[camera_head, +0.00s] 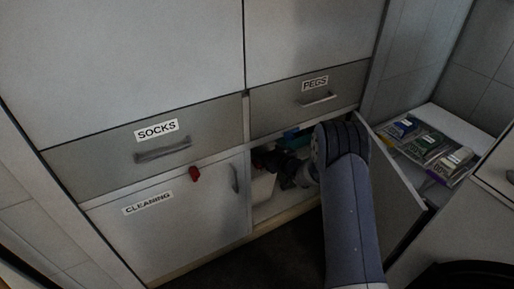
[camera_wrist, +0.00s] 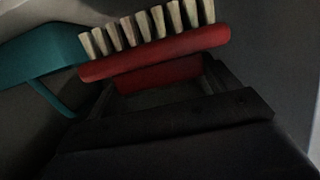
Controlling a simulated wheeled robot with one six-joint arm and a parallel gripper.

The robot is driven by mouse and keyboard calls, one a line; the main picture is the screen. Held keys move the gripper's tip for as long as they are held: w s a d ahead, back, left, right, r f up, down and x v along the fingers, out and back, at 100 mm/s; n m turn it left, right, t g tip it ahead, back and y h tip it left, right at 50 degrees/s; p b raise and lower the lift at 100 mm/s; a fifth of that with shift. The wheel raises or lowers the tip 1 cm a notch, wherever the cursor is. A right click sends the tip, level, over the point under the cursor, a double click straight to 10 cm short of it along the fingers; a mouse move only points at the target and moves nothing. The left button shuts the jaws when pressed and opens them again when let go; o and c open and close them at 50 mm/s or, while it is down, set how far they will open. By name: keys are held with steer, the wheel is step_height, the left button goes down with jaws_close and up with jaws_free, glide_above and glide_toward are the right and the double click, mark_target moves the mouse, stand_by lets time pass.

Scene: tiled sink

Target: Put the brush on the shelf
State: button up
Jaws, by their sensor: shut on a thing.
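The brush (camera_wrist: 155,52) shows in the wrist view, with a red body and a row of pale bristles along its upper side. My gripper (camera_wrist: 160,88) is shut on its red part, and the bristles face away from the gripper. In the head view my arm reaches into the open cupboard under the PEGS drawer, and my gripper (camera_head: 290,172) is small and dark at the opening. The brush cannot be made out clearly there.
A teal object (camera_wrist: 42,55) is close to the brush's left end. The cupboard's open door (camera_head: 395,190) stands right of my arm. The CLEANING door (camera_head: 165,225) is shut, with a small red thing (camera_head: 194,174) at its top. Several packets (camera_head: 430,146) lie on a ledge at right.

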steer(key=shift+f+b+x, duration=0.15)
steer(key=shift+b+x, duration=0.8)
steer(key=shift+x, duration=1.6)
steer(key=shift+f+b+x, duration=0.1)
steer(key=shift+b+x, duration=0.85)
steer(key=shift+x, duration=1.6)
steer(key=shift+s, duration=0.1)
steer(key=shift+f+b, duration=0.35)
steer(key=shift+f, duration=0.25)
steer(key=o, duration=0.9)
steer(key=shift+o, duration=0.2)
steer(key=shift+r+p, duration=0.45)
steer(key=shift+r, duration=0.2)
steer(key=shift+s+d+r, duration=0.15)
steer(key=shift+s+d, duration=0.05)
steer(key=shift+s, duration=0.05)
steer(key=p+v, duration=0.3)
steer(key=v, duration=0.8)
steer(key=shift+s+d, duration=0.15)
